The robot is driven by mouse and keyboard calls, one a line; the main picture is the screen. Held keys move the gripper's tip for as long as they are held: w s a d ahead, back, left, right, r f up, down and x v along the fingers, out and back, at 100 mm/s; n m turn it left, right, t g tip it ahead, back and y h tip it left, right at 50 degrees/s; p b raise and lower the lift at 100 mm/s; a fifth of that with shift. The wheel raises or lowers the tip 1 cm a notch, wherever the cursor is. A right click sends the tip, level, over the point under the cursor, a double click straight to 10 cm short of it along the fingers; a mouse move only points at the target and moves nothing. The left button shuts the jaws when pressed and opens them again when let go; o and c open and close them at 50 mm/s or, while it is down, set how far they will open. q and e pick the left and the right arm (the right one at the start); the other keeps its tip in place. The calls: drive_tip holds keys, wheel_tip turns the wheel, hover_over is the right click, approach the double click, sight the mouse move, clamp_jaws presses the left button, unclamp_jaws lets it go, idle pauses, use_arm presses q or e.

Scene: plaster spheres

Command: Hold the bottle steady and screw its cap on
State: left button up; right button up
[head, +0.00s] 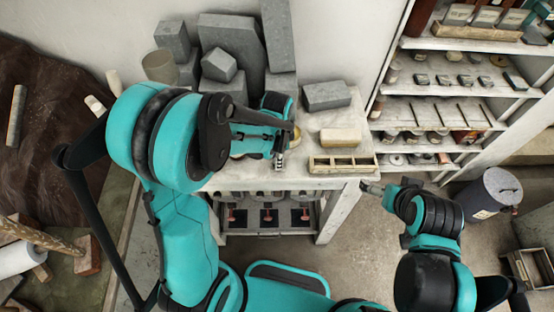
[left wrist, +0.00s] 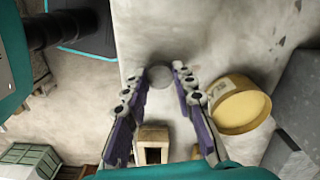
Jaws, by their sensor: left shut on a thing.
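My left gripper (head: 280,160) is over the worktable, with its fingers pointing down. In the left wrist view its two fingers (left wrist: 160,78) stand on either side of a pale grey round thing (left wrist: 160,76), which I take to be the bottle seen end-on. The gripper is shut on it. In the head view my arm and gripper hide the bottle. I cannot make out a separate cap in either view. My right gripper (head: 371,187) is at the table's front right corner, apart from the left one. It is too small to tell whether it is open.
The worktable (head: 335,98) carries grey stone blocks (head: 232,40) at the back, a cream block (head: 341,137) and a wooden tray (head: 342,165) at the front right. A yellow round container (left wrist: 240,104) stands close beside my left fingers. Shelves (head: 440,105) stand to the right.

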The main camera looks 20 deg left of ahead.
use_arm(q)
wheel_tip(320, 180, up, 3)
drive_tip(key=shift+p, duration=0.3)
drive_tip(key=w+d+r, duration=0.2)
drive_tip(key=d+r, duration=0.5)
drive_tip(key=d, duration=0.4)
drive_tip(key=shift+w+d+p, duration=0.2)
drive_tip(key=shift+w+p, duration=0.15)
drive_tip(key=shift+w, duration=0.05)
